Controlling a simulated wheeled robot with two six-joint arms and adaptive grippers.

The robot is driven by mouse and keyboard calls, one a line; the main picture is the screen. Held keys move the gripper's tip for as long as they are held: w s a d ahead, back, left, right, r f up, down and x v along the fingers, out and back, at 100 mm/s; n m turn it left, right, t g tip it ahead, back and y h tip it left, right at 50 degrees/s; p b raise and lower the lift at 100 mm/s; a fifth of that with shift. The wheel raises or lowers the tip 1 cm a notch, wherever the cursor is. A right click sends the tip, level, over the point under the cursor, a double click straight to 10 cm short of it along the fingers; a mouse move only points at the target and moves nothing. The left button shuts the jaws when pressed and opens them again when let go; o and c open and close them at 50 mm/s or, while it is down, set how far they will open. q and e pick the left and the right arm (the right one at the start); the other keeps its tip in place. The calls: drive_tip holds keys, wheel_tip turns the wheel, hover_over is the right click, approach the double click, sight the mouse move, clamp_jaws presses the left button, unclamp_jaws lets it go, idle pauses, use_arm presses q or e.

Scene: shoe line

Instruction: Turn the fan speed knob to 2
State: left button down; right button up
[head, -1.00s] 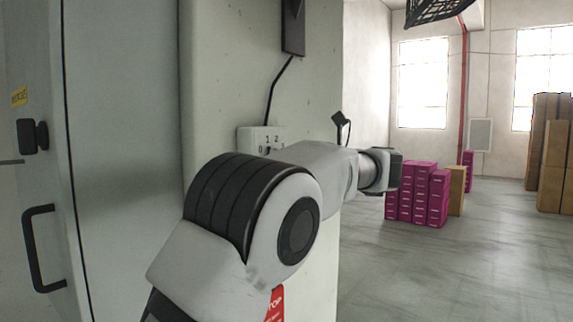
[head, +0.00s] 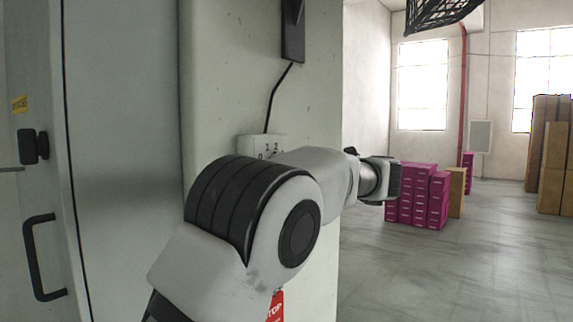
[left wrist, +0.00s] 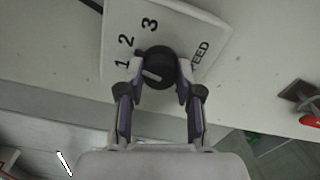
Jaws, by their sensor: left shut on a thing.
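The fan speed knob (left wrist: 158,66) is round and black with a white pointer line. It sits on a white panel (left wrist: 195,32) marked 1, 2, 3 and "EED". The pointer line lies on the knob's lower left part, nearest the 1 among the visible numbers. My left gripper (left wrist: 157,82) is shut on the knob, one finger on each side. In the head view the panel (head: 250,142) shows on the pale column, its lower part and the knob hidden behind my left arm. My right gripper is not in view.
A black cable (head: 271,98) runs up from the panel to a dark box (head: 293,30). A grey door with a black handle (head: 38,258) is at the left. A red sign (head: 275,306) is below my arm. Magenta boxes (head: 420,195) stand farther right on open floor.

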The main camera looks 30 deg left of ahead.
use_arm(q)
drive_tip(key=shift+r+m, duration=0.15)
drive_tip(key=shift+m, duration=0.35)
drive_tip(key=c, duration=0.8)
unclamp_jaws()
drive_tip(key=shift+a, duration=0.1)
drive_tip(key=shift+o, duration=0.2)
drive_tip(key=shift+a, duration=0.15)
drive_tip(key=d, duration=0.7)
drive_tip(key=shift+s+d, duration=0.25)
drive_tip(key=shift+s, duration=0.05)
drive_tip(key=shift+a, duration=0.1)
drive_tip(key=shift+f, duration=0.25)
